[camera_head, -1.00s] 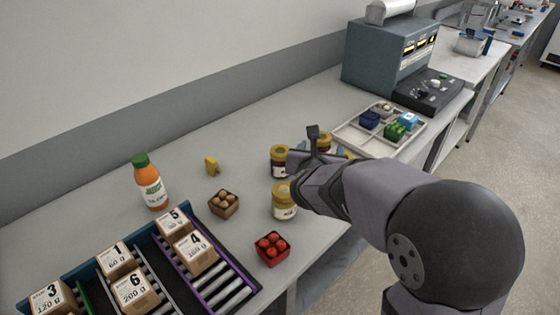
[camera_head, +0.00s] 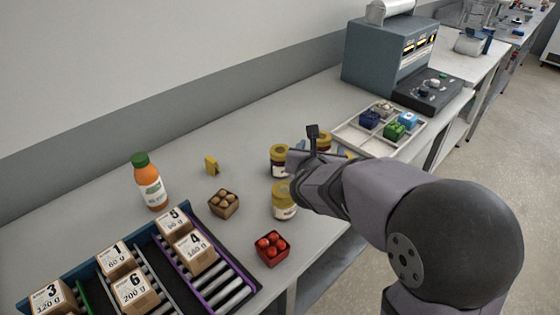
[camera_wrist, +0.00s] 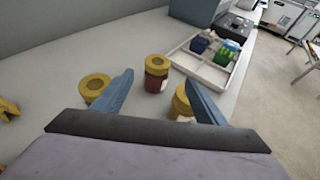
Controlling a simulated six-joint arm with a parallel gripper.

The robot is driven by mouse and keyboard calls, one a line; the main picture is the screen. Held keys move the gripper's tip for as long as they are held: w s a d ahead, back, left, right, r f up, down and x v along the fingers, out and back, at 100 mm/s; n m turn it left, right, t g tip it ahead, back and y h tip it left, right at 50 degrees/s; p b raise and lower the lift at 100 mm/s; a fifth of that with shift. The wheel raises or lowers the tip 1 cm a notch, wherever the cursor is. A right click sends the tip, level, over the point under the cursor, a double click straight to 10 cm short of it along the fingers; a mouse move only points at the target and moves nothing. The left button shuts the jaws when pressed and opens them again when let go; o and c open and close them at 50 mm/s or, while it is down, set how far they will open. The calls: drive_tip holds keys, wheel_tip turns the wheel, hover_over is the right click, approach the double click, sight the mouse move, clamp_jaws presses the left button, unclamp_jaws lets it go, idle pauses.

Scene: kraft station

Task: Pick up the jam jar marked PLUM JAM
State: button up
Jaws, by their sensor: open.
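Jam jars with yellow lids stand on the bench. In the head view one is at the left of my gripper (camera_head: 322,148), a jar (camera_head: 279,160); another jar (camera_head: 284,203) is nearer, beside my wrist. A third jar (camera_head: 324,141) shows partly behind my gripper. In the wrist view my gripper's blue fingers are apart and empty. A dark red jar (camera_wrist: 157,74) appears between them, beyond or near the tips. One jar (camera_wrist: 94,87) is by the left finger, and another (camera_wrist: 181,104) is partly hidden by the right finger. I cannot read which label says PLUM JAM.
A divided tray (camera_head: 362,143) with small coloured blocks lies beyond the jars, before a grey machine (camera_head: 385,58). Nearer are a red punnet (camera_head: 272,250), a brown punnet (camera_head: 224,205), an orange bottle (camera_head: 150,185) and a roller rack (camera_head: 235,288) with boxes. Open bench lies toward the wall.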

drive_tip(key=w+a+r+m+t+h+b, duration=0.1)
drive_tip(key=w+a+r+h, duration=0.1)
drive_tip(key=w+r, duration=0.15)
drive_tip(key=w+a+r+m+t+h, duration=0.1)
drive_tip(key=w+a+r+m+h, duration=0.1)
drive_tip(key=w, duration=0.2)
drive_tip(key=m+g+h+b, duration=0.1)
drive_tip(key=m+g+h, duration=0.3)
drive_tip(key=h, duration=0.3)
hover_over(287, 146)
drive_tip(key=shift+s+a+f, duration=0.1)
drive_tip(key=shift+a+f, duration=0.15)
drive_tip(key=shift+f, duration=0.3)
drive_tip(key=shift+s+a+f, duration=0.1)
drive_tip(key=shift+a+f, duration=0.1)
drive_tip(key=shift+f, duration=0.35)
drive_tip(key=shift+s+a+f+m, duration=0.2)
drive_tip(key=shift+s+m, duration=0.2)
drive_tip(key=shift+f, duration=1.45)
wheel_tip(287, 146, down, 3)
drive_tip(key=shift+f+p, duration=0.2)
drive_tip(key=shift+p, duration=0.2)
drive_tip(key=shift+w+d+f, duration=0.3)
drive_tip(key=shift+w+d, duration=0.25)
drive_tip(key=shift+d, duration=0.15)
drive_tip(key=shift+w+d+p, duration=0.3)
drive_tip(key=shift+w+d, duration=0.15)
drive_tip(key=shift+d, duration=0.05)
